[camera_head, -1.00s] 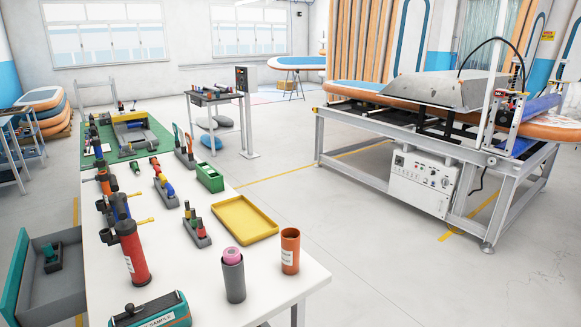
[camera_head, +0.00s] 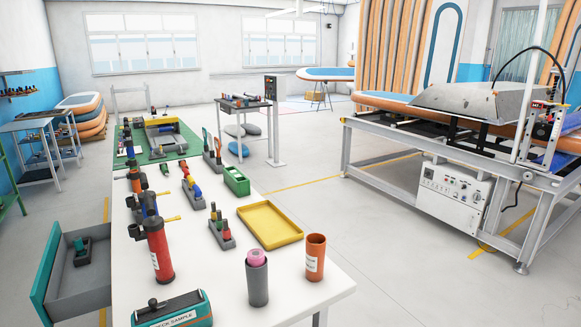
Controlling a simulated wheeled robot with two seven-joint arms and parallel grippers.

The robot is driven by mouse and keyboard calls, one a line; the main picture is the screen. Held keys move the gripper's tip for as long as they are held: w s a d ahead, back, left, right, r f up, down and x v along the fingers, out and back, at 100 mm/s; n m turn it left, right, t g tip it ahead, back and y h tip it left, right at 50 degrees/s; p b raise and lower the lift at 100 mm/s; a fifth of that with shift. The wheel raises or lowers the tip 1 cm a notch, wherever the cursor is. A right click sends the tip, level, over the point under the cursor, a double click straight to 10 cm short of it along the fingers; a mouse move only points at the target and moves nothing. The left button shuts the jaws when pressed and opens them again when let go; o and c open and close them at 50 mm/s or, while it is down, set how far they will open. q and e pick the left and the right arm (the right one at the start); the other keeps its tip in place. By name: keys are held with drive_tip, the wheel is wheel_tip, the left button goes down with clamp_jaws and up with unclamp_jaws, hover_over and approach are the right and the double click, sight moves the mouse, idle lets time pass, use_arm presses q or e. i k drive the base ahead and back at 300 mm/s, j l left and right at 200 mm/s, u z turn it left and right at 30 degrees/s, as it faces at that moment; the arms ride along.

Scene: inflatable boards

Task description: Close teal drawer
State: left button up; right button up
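The teal drawer (camera_head: 47,265) is pulled out from the left side of the white workbench (camera_head: 205,262). Its teal front panel faces left, and its grey tray (camera_head: 88,290) reaches back to the bench edge. A small dark-grey holder with a green piece (camera_head: 81,251) sits inside the tray. Neither of my grippers shows in the head view.
A red pump cylinder (camera_head: 160,252) stands upright near the bench's left edge, above the drawer. A teal sample case (camera_head: 172,310), a grey cup (camera_head: 257,280), an orange cup (camera_head: 315,257) and a yellow tray (camera_head: 270,224) are on the bench. Floor left of the drawer looks clear.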

sight(67, 285)
drive_tip(key=k+j+u, duration=0.15)
drive_tip(key=j, duration=0.65)
drive_tip(key=k+j+u, duration=0.2)
drive_tip(key=j, duration=0.65)
drive_tip(key=k+j+u, duration=0.15)
drive_tip(key=j, duration=0.7)
drive_tip(key=j+u, duration=0.2)
drive_tip(key=j, duration=0.65)
drive_tip(key=i+j+z, duration=0.1)
drive_tip(key=i, duration=0.2)
